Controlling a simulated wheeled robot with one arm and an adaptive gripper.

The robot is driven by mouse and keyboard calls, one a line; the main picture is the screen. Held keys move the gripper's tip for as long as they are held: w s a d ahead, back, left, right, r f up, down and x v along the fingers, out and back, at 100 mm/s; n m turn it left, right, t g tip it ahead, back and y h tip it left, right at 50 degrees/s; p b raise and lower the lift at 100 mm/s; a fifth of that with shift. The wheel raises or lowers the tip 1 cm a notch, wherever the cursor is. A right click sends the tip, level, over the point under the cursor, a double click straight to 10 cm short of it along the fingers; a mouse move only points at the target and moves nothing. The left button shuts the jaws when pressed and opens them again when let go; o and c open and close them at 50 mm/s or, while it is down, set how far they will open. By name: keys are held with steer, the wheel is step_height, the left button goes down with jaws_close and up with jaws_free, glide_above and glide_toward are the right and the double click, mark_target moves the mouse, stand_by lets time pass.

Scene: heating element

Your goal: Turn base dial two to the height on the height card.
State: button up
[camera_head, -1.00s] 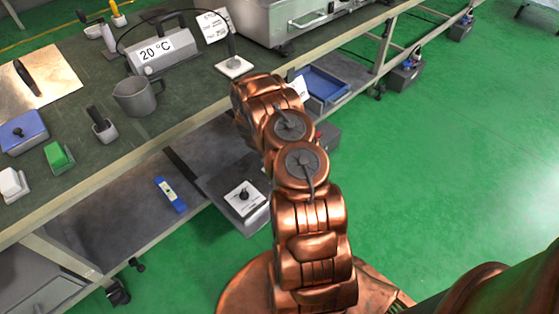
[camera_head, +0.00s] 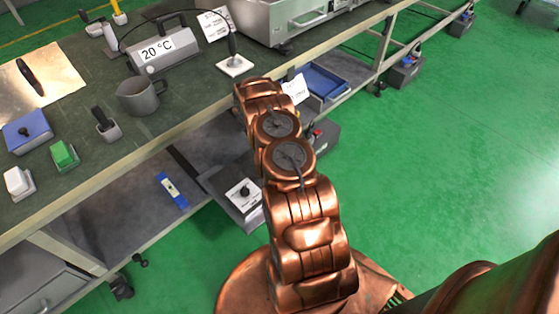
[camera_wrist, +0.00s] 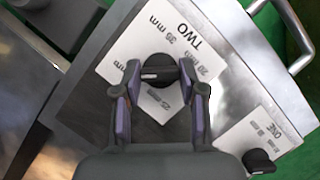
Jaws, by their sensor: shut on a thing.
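In the wrist view, dial two is a black knob (camera_wrist: 158,72) on a white plate (camera_wrist: 192,40) marked TWO. Its white pointer mark lies toward the left of the picture. Several mm values ring the knob, and some are hard to read at this angle. My gripper (camera_wrist: 158,70) is shut on the knob, with one finger on each side. Dial one (camera_wrist: 258,160) sits at the lower right on a smaller plate marked ONE. In the head view, my arm hides my gripper. A card with small print (camera_head: 213,26) stands on the bench; I cannot read it.
A grey box with a black knob (camera_head: 243,193) is on the lower level. A metal handle (camera_wrist: 296,40) is near dial two.

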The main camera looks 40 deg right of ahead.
steer(key=shift+f, duration=0.1)
steer(key=o, duration=1.2)
steer(key=shift+c, duration=0.2)
steer(key=shift+r, duration=0.2)
step_height(320, 180, up, 10)
stand_by(0.4)
